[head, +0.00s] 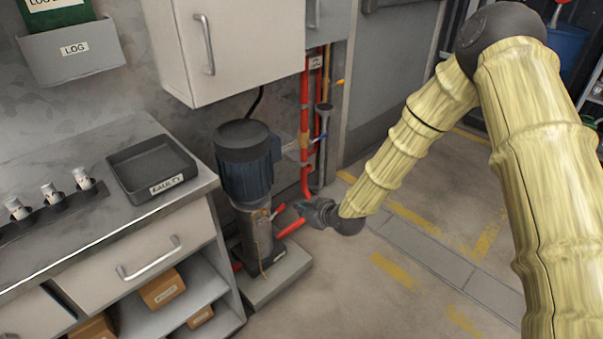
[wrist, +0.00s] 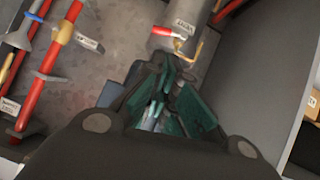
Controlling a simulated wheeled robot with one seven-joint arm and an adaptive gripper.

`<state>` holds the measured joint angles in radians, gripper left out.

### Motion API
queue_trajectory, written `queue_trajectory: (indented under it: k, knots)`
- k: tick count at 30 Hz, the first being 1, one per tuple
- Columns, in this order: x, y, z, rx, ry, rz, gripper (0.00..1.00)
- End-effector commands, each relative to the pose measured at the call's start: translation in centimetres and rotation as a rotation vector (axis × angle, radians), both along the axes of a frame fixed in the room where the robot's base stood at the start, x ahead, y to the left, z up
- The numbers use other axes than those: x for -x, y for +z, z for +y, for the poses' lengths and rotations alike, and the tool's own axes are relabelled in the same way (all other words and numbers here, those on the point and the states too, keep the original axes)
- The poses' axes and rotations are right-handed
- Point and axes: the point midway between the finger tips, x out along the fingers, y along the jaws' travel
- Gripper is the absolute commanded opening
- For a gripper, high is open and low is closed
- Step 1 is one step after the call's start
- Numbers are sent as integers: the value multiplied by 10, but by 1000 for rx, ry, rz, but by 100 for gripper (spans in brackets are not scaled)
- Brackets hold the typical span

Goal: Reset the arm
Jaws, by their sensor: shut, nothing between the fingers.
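My arm, in a pale yellow sleeve, reaches down from the upper right in the head view. My gripper (head: 300,207) is at its end, beside the fire pump (head: 246,165) with its dark blue motor. In the wrist view my gripper (wrist: 158,100) shows with its green-padded fingers closed and nothing between them. A labelled grey cylinder of the pump (wrist: 190,20) with a red-handled valve (wrist: 165,30) lies just beyond the fingertips in that view. I cannot tell whether the fingers touch the pump.
A grey counter (head: 75,150) with a black tray marked FAULTY (head: 152,167) stands at the left. A white wall cabinet (head: 230,45) hangs above. Red pipes (head: 305,120) rise behind the pump. Floor with yellow markings (head: 400,270) is clear at the right.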

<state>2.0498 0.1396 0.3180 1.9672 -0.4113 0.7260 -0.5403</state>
Motion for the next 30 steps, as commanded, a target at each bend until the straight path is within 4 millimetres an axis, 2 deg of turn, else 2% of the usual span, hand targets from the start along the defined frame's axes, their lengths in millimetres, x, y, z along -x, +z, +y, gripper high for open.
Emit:
queue_trajectory:
  k: [5,8,11,15,17,21,25,30]
  knots:
    - [6,-7,-2,0,-8,19,0]
    - [26,-28,-11,0,-34,77,0]
    - [60,-60,-26,-1,-83,173,0]
    - [121,-107,-54,6,-173,331,0]
    - [149,-124,-66,11,-215,397,0]
    - [216,-159,-98,31,-324,547,0]
    - [281,-182,-128,59,-435,680,0]
    - [358,-197,-164,101,-577,824,0]
